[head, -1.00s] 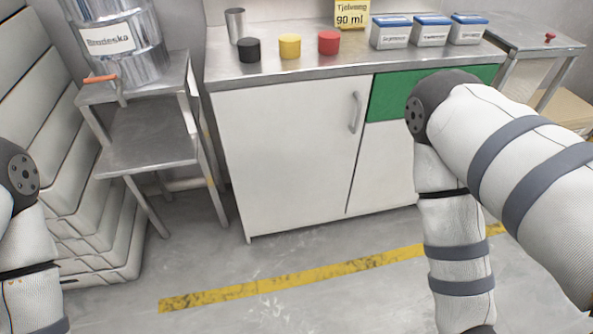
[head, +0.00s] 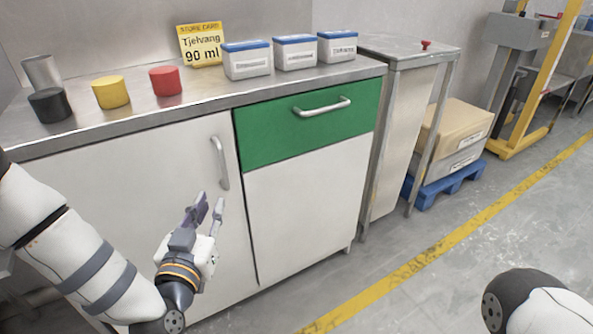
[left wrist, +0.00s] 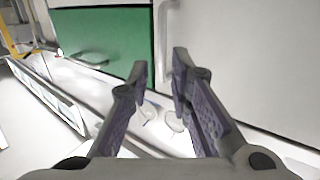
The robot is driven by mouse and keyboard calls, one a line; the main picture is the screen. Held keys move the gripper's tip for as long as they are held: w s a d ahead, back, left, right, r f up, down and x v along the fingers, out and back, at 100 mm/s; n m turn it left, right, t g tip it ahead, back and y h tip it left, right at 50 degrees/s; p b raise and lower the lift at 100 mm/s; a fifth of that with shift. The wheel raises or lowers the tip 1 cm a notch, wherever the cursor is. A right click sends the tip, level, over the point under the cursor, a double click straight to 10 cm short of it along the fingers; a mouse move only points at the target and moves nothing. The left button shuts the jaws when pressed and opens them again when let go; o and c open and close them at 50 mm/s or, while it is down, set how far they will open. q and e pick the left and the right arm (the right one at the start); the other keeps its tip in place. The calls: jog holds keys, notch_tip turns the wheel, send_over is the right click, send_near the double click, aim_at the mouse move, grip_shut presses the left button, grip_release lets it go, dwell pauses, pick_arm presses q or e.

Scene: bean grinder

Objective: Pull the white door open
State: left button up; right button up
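The white door (head: 150,195) is the left front of the cabinet below the steel counter, and it looks shut. Its upright metal handle (head: 219,162) is near the door's right edge. My left gripper (head: 210,203) is in front of the door, a little below the handle, with its fingers apart and nothing between them. In the left wrist view the open fingers (left wrist: 158,85) point toward the cabinet, and the handle (left wrist: 165,28) shows beyond them, not touched. My right gripper is out of view; only part of my right arm shows at the lower right.
A green drawer (head: 305,122) with a metal handle is right of the door, above a white panel (head: 305,205). Black, yellow and red cylinders, a metal cup, a yellow card and white boxes with blue lids stand on the counter (head: 140,113).

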aim_at(223, 169)
pick_arm(q)
jog(key=w, duration=0.4)
jog(key=w+b, duration=0.1)
jog(key=w, duration=0.3)
jog(key=w+r, duration=0.1)
jog(key=w, duration=0.3)
jog(key=shift+w+a+b, duration=0.15)
jog(key=shift+b, duration=0.2)
grip_shut()
